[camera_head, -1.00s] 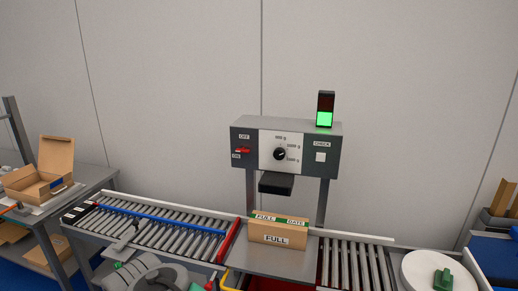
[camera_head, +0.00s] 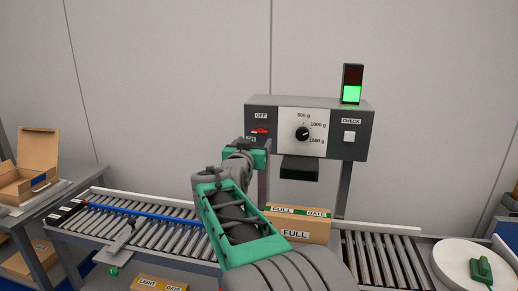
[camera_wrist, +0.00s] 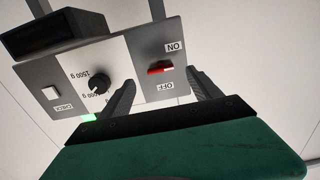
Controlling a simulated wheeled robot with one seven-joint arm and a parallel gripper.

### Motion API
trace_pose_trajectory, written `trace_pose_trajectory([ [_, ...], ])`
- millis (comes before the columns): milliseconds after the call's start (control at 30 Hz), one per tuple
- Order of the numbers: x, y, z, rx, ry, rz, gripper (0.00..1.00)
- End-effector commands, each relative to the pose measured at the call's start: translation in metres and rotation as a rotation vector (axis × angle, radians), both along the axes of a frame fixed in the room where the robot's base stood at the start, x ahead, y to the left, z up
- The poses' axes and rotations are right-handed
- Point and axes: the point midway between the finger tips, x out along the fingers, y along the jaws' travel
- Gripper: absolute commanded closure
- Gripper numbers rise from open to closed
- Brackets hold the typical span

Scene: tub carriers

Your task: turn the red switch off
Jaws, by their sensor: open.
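The red switch (camera_head: 260,131) sits at the left of the grey control box (camera_head: 362,132), between an OFF label (camera_head: 261,116) above it and an ON label below, which my arm partly covers. In the wrist view, which is upside down, the red switch (camera_wrist: 160,68) shows between the ON label (camera_wrist: 174,47) and the OFF label (camera_wrist: 165,86). I cannot tell which way its lever is tipped. My gripper (camera_wrist: 160,78) is open and empty, its dark fingers on either side of the switch in the picture. Contact is not visible. In the head view my gripper is just below the switch.
A black dial (camera_head: 303,133) and a white CHECK button (camera_head: 349,136) are on the same box. A lamp (camera_head: 351,93) on top glows green. A carton labelled FULL (camera_head: 296,230) stands below. Roller conveyor (camera_head: 150,222) runs to the left; an open carton (camera_head: 37,160) is farther left.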

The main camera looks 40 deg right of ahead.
Motion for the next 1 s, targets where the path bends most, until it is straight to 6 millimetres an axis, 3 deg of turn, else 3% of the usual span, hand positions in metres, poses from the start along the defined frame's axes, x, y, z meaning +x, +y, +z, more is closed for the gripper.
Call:
trace_pose_trajectory([
  [400,0.042,-0.054,0.008,-0.011,-0.009,-0.003,0.27],
  [733,0.047,-0.060,0.006,-0.010,-0.009,0.001,0.27],
  [1000,0.047,-0.059,0.006,-0.010,-0.009,0.001,0.49],
])
